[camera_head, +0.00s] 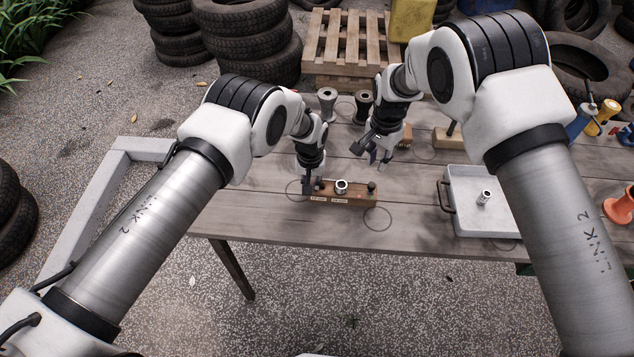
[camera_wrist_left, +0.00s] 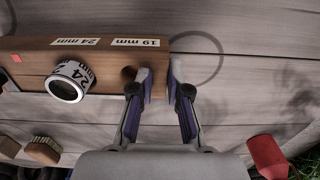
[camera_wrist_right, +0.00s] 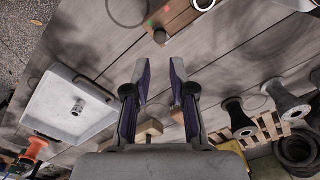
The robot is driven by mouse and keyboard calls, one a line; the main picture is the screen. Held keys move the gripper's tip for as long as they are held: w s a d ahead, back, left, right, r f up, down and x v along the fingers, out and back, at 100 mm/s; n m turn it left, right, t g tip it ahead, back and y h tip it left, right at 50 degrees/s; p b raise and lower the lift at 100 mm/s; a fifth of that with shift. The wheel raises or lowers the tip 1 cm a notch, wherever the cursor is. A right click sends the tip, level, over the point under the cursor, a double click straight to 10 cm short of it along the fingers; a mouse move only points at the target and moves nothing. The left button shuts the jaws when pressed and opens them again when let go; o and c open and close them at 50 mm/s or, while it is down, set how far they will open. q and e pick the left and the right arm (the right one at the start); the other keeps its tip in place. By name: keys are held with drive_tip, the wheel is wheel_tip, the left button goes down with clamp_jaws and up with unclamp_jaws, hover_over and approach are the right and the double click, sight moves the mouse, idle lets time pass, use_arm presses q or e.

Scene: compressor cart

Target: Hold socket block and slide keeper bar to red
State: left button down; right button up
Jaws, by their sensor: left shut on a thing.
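The socket block (camera_head: 352,199) is a long brown wooden block near the table's front edge. It carries 19 mm and 24 mm labels, and a metal socket (camera_wrist_left: 68,82) stands in it by the 24 mm label. A red mark (camera_wrist_left: 16,58) shows in the left wrist view. My left gripper (camera_wrist_left: 160,78) is shut on the block's 19 mm end, one finger by the empty hole. A dark knob (camera_head: 371,187) stands at the block's other end; the keeper bar itself is not clearly distinguishable. My right gripper (camera_wrist_right: 160,78) is open and empty, above the table behind the block.
A white tray (camera_head: 462,226) with a metal socket (camera_head: 484,197) lies to the right. Dark flared stands (camera_head: 328,104) and small wooden blocks (camera_head: 446,138) are behind. An orange object (camera_head: 620,206) is at far right. The wood around the knob end is clear.

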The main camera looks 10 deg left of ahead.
sight(371, 187)
drive_tip(key=shift+s+a+r+m, duration=0.1)
drive_tip(key=shift+r+m, duration=0.05)
drive_tip(key=shift+m, duration=0.45)
clamp_jaws()
use_arm(q)
drive_tip(key=shift+a, duration=0.15)
drive_tip(key=shift+d, duration=0.35)
use_arm(e)
drive_tip(key=w+d+m+y, duration=0.3)
drive_tip(key=d+m, duration=0.3)
drive_tip(key=d, duration=0.4)
use_arm(q)
drive_tip(key=shift+a, duration=0.3)
drive_tip(key=shift+d, duration=0.1)
use_arm(e)
drive_tip(key=shift+g, duration=0.4)
drive_tip(key=x, duration=0.9)
drive_tip(key=shift+s+a, duration=0.2)
drive_tip(key=shift+a, duration=0.05)
drive_tip(key=a, duration=0.2)
drive_tip(key=a+f, duration=0.1)
drive_tip(key=shift+s+a, duration=0.1)
drive_tip(key=shift+s, duration=0.3)
drive_tip(key=shift+s+a, duration=0.1)
drive_tip(key=shift+a, duration=0.4)
